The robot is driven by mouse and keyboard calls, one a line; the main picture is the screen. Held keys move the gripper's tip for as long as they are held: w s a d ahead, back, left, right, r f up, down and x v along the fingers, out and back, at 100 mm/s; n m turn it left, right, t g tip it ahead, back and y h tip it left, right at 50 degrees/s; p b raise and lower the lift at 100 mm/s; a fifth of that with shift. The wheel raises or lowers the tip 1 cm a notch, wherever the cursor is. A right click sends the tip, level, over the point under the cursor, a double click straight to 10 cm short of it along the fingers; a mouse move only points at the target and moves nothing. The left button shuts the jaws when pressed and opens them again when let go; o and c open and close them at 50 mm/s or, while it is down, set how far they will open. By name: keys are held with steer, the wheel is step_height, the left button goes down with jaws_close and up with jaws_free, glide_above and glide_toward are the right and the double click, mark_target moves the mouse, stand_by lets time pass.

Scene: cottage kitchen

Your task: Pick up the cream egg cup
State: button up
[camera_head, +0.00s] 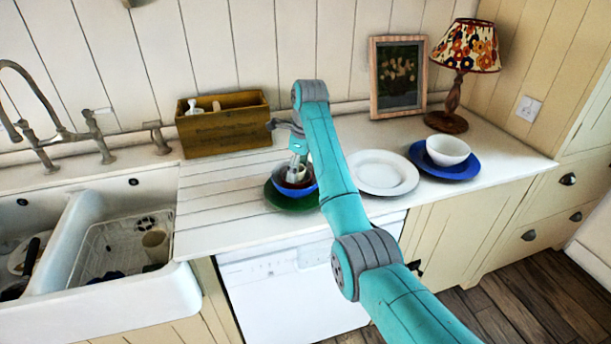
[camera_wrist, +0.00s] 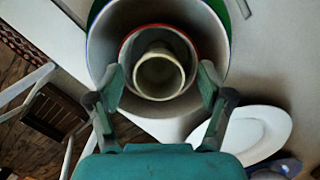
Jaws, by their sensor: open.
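The cream egg cup (camera_wrist: 160,74) stands inside a red-rimmed bowl (camera_wrist: 191,54), which sits in a larger blue-rimmed bowl (camera_wrist: 103,42). In the head view, the egg cup (camera_head: 296,173) shows small and partly hidden by my arm. My gripper (camera_wrist: 162,80) is open and empty, seen from above, with one finger on each side of the egg cup in the picture. I cannot tell whether the fingers touch it. In the head view my gripper (camera_head: 298,153) is over the bowls.
A green plate (camera_head: 283,200) lies under the bowls. To the right are a white plate (camera_head: 383,172), a blue plate (camera_head: 468,171) with a white bowl (camera_head: 447,150), and a lamp (camera_head: 463,75). A wooden box (camera_head: 224,130) stands behind left; the sink (camera_head: 130,287) is left.

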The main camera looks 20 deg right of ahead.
steer(key=shift+a+f, duration=0.15)
steer(key=shift+f, duration=0.35)
steer(key=shift+c, duration=0.3)
steer(key=shift+f, duration=0.1)
steer(key=c, duration=1.2)
